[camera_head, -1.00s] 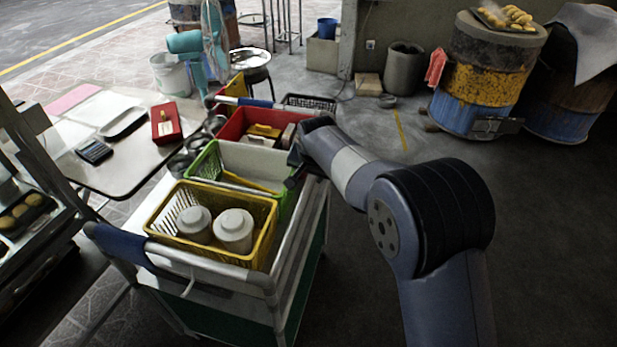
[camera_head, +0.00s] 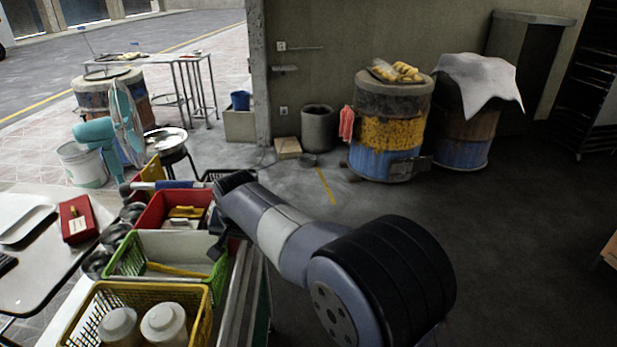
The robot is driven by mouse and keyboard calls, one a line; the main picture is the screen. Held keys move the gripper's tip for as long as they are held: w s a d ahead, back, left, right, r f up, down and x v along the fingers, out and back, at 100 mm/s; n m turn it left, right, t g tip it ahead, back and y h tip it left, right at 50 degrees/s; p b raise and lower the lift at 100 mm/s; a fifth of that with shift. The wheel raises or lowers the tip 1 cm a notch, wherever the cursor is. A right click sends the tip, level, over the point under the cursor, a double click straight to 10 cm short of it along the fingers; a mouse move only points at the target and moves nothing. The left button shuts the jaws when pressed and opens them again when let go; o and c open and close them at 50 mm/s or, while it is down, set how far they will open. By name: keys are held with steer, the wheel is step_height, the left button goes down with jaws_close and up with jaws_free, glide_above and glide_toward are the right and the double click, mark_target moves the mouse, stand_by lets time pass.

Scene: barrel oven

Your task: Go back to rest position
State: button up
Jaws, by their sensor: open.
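My gripper (camera_head: 217,246) shows as a small dark shape at the far end of my arm, left of the picture's middle. It is beside the right edge of the green basket (camera_head: 122,262) and just in front of the red bin (camera_head: 150,213). My arm reaches in from the lower right and bends down at its far end. The gripper is open, and I see nothing held in it. The arm's end partly hides its fingers, and I cannot tell whether it touches the basket.
A yellow basket (camera_head: 203,322) with two white jars (camera_head: 163,325) stands in front on the cart. A table (camera_head: 35,285) is at left. A barrel oven (camera_head: 391,130) with food on top and a cloth-covered barrel (camera_head: 467,140) stand at the back. The floor (camera_head: 500,240) at right is clear.

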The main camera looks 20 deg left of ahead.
mark_target(241, 255)
steer(key=x, duration=1)
steer(key=shift+w+d+f, duration=0.1)
steer(key=shift+d+f, duration=0.05)
steer(key=shift+d, duration=0.15)
